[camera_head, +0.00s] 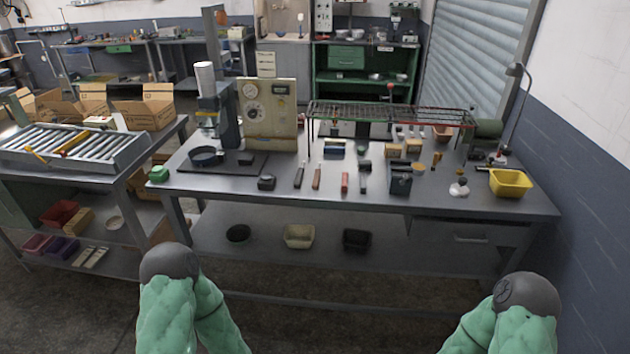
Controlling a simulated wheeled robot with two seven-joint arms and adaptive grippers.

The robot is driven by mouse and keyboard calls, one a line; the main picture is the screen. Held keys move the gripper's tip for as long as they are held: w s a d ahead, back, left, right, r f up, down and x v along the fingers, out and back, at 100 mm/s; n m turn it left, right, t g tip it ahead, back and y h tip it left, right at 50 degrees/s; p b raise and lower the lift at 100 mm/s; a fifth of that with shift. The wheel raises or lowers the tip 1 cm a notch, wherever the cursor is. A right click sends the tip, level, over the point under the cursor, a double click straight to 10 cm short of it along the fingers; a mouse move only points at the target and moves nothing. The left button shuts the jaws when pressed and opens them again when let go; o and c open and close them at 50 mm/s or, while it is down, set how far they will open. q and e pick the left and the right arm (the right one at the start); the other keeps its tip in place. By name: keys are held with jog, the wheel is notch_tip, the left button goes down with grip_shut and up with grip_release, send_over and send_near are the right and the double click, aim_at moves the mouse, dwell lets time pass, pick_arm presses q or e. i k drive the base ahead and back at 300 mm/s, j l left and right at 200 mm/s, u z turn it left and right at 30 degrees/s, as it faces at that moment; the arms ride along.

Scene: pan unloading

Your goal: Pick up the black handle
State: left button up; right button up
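Several hand tools lie in a row on the metal workbench (430,195). One has a slim black handle (299,176) and lies left of a brown-handled tool (317,177). Another dark handle (363,182) lies right of a red-handled tool (345,182). A round dark pan (204,157) sits on the black base of the press at the bench's left; I cannot tell whether it has a handle. I cannot tell which is the black handle meant. My two green arms show bent at the bottom left and right, in front of the bench. Neither gripper shows.
A wire rack (390,113) stands over the back of the bench. A yellow bin (510,183) is at the right end, a dark box (400,182) right of the tools. A roller table (70,150) stands at left. The front bench strip is mostly clear.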

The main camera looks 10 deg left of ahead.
aim_at(298, 180)
jog(key=i, duration=1.05)
